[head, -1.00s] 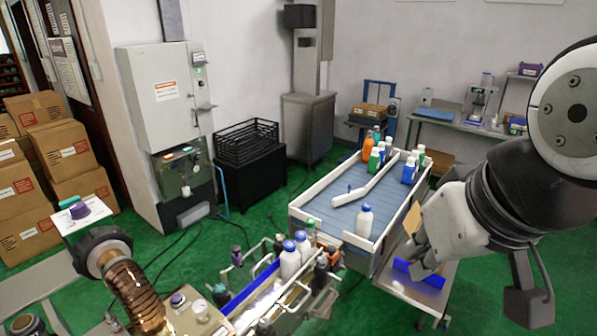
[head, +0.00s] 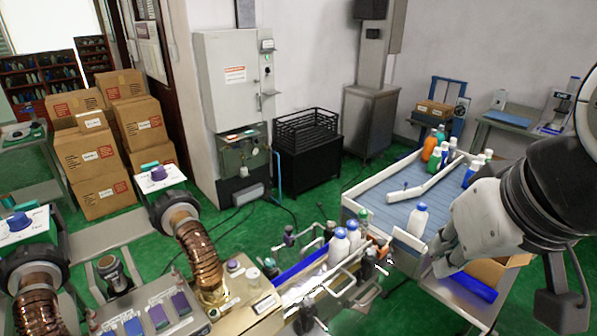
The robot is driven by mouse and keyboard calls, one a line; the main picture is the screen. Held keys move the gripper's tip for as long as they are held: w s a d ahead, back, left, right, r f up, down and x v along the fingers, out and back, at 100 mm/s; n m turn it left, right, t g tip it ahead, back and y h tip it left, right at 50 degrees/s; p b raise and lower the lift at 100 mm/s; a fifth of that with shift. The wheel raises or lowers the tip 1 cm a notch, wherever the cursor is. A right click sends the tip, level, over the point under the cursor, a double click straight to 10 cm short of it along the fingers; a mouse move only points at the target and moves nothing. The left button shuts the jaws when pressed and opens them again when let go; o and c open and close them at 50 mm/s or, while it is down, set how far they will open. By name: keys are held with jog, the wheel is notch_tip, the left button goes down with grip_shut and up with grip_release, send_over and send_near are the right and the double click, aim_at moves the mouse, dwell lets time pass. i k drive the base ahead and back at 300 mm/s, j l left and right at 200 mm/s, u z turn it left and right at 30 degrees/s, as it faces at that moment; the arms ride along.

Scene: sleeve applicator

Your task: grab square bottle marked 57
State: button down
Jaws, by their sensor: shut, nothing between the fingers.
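No marking 57 can be read on any bottle at this size, so I cannot tell which is the square one. A white bottle with a blue cap (head: 418,221) stands upright at the near end of the blue conveyor table. White bottles with blue caps (head: 338,248) also stand on the machine line in front. Orange (head: 429,148), green and white bottles stand in a group at the table's far end. My gripper (head: 441,262) is at the right, shut and empty, pointing down-left near the table's near right corner, apart from the bottles.
The conveyor table (head: 386,193) has white side walls and a diagonal guide rail (head: 440,178). A cart with an open carton (head: 487,271) is below my gripper. Cardboard boxes (head: 95,150) are stacked at left. A black crate (head: 307,132) stands behind. Green floor is open around the table.

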aim_at(417, 221)
jog(key=k+j+z, duration=0.1)
jog(key=z, duration=0.3)
jog(key=k+j+z, duration=0.15)
jog(key=z, duration=0.2)
